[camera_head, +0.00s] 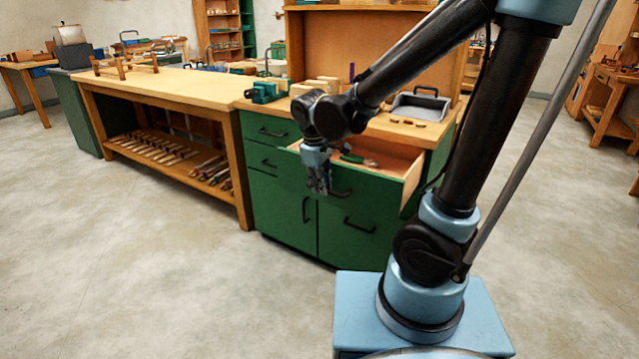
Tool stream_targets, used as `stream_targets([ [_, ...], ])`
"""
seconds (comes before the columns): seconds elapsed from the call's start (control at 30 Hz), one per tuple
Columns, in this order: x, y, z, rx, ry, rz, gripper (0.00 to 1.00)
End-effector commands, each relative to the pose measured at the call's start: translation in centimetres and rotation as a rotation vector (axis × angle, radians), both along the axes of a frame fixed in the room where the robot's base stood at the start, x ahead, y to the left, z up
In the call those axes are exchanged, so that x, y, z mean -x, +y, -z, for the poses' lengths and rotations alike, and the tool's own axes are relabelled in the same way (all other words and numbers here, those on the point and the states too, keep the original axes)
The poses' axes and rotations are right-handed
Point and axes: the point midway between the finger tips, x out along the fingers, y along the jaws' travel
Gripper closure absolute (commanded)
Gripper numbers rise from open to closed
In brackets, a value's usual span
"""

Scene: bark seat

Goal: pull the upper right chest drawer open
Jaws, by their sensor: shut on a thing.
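The green chest (285,215) stands in the middle of the view. Its upper right drawer (375,192) is pulled out, with its light wooden inside showing from above. A few small items, one with a green handle (352,158), lie in it. My gripper (320,188) points down at the front of this drawer, left of its middle. It is shut on the drawer's dark handle (343,193), whose right part shows beside the fingers. The fingers hide the rest of the handle.
Left of the open drawer are two shut drawers with dark handles (272,132). The chest top carries a green vise (265,92) and a grey tray (420,105). A long wooden bench (165,85) adjoins at left. The front floor is clear.

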Motion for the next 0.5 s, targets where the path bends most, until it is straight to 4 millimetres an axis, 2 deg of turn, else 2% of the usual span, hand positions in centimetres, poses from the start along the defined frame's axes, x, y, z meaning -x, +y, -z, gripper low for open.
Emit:
stream_targets([
  [0.33,-0.08,-0.08,-0.06,0.000,-0.001,0.003,1.00],
  [0.37,-0.09,-0.09,-0.06,0.000,-0.001,0.003,0.84],
  [0.43,-0.09,-0.11,-0.06,0.001,-0.001,0.003,0.69],
  [0.5,-0.08,-0.13,-0.05,0.001,-0.001,0.004,0.69],
])
